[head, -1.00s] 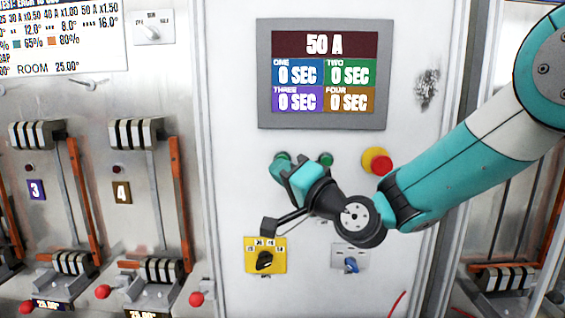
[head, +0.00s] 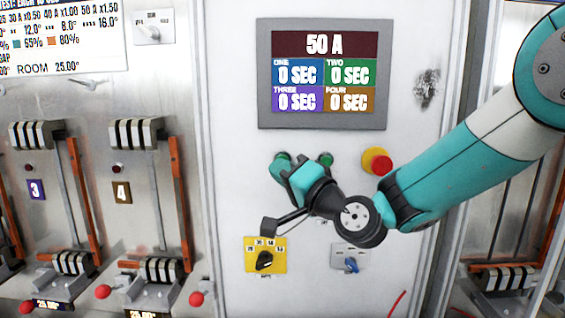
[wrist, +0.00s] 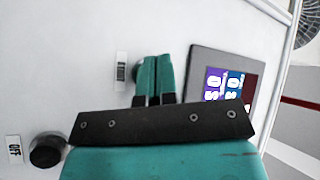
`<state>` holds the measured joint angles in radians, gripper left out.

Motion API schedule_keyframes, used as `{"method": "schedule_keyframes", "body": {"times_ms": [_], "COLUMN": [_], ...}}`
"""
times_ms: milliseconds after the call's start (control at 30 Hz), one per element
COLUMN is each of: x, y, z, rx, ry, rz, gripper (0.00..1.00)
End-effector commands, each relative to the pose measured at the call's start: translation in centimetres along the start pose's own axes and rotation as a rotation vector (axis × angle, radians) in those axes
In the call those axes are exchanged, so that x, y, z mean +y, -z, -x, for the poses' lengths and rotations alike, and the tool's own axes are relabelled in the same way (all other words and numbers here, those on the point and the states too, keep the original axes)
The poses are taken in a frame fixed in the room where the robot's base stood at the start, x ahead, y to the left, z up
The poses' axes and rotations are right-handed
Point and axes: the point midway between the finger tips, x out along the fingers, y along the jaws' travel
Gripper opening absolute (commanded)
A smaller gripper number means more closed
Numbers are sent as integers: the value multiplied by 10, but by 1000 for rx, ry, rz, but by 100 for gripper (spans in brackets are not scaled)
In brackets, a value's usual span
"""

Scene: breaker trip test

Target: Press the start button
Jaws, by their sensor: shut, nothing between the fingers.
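Two round green buttons sit on the white panel below the display. The left green button (head: 283,156) is partly hidden behind my gripper, and the right green button (head: 326,159) shows just right of the fingers. No label that I can read in the head view tells which is start. My gripper (head: 279,170) is shut and empty, its fingertips close to the panel at the left button. In the wrist view my shut fingers (wrist: 154,60) overlap a dark round button (wrist: 137,72) beside a small label plate (wrist: 120,71). I cannot tell whether they touch it.
A red button on a yellow base (head: 377,161) is right of the green ones. The display (head: 322,132) is above. A yellow selector plate (head: 252,264) and a grey switch plate (head: 340,262) are below. Breakers with red-knobbed levers (head: 103,292) stand at left.

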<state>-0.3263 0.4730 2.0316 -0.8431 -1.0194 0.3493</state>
Motion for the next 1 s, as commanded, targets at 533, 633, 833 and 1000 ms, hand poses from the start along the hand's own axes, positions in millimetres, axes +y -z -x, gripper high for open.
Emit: {"method": "schedule_keyframes", "body": {"times_ms": [533,633,833,1000], "x": [0,2,4,4], "y": [0,2,5,4], "z": [0,-2,-6,-6], "rx": [0,1,0,0], "ry": [0,0,0,0], "rz": [0,1,1,1], "gripper": [0,0,0,0]}}
